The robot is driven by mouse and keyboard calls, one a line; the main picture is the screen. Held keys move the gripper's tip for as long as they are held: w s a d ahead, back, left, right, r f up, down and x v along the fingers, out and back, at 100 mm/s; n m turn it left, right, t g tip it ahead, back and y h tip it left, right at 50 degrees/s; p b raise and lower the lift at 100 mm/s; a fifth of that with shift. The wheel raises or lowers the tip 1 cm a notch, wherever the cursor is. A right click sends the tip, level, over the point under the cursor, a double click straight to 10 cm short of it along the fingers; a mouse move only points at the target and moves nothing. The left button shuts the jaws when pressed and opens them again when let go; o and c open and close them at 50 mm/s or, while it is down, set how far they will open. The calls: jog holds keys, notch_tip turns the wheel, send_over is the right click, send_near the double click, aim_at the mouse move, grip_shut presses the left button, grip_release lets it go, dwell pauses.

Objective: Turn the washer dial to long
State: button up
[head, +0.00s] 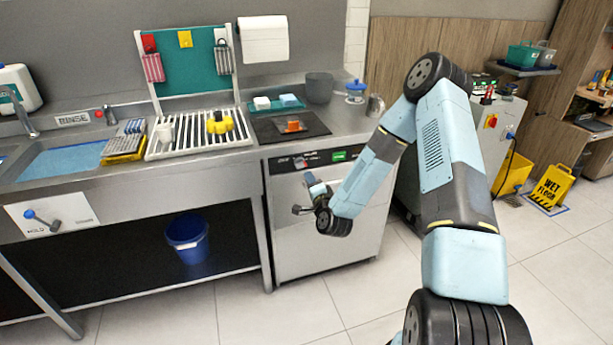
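The washer (345,225) is a steel under-counter machine with a dark control strip along its top front. A small round light knob (300,163), apparently the dial, sits on the left part of that strip. Its setting and lettering are too small to read. A green lit display (339,156) is to its right, with a small red mark between them. My gripper (303,195) is in front of the washer door, below the knob and apart from it in the picture. Its two fingers are spread, with nothing between them.
A sink counter with a dish rack (200,135) runs left of the washer. A blue bucket (188,238) stands on the lower shelf. A yellow wet-floor sign (552,188) stands at right. Floor before the washer is clear.

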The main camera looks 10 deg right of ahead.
jog(key=s, duration=0.2)
jog(key=s+d, duration=0.1)
jog(key=s, duration=0.2)
jog(key=shift+s, duration=0.35)
notch_tip(320, 180, up, 9)
jog(key=w+n+g, duration=0.1)
jog(key=n+g, duration=0.3)
jog(key=n, duration=0.4)
jog(key=s+d+r+n+g+h, duration=0.1)
jog(key=s+d+r+n+g, duration=0.2)
jog(key=r, duration=0.4)
jog(key=s+d+r+g+h, duration=0.1)
jog(key=s+d+r, duration=0.2)
jog(key=s+r, duration=0.3)
jog(key=s+d+r+g, duration=0.1)
jog(key=s+r, duration=0.3)
jog(key=s, duration=0.5)
jog(key=s+d+r+n+g+h, duration=0.1)
jog(key=s+r, duration=0.4)
jog(key=s, duration=0.4)
jog(key=s+d+r+n+g, duration=0.1)
jog(key=s+r, duration=0.3)
jog(key=s, duration=0.5)
jog(key=shift+d+r+g, duration=0.4)
jog(key=shift+d+g, duration=0.1)
jog(key=shift+d, duration=0.05)
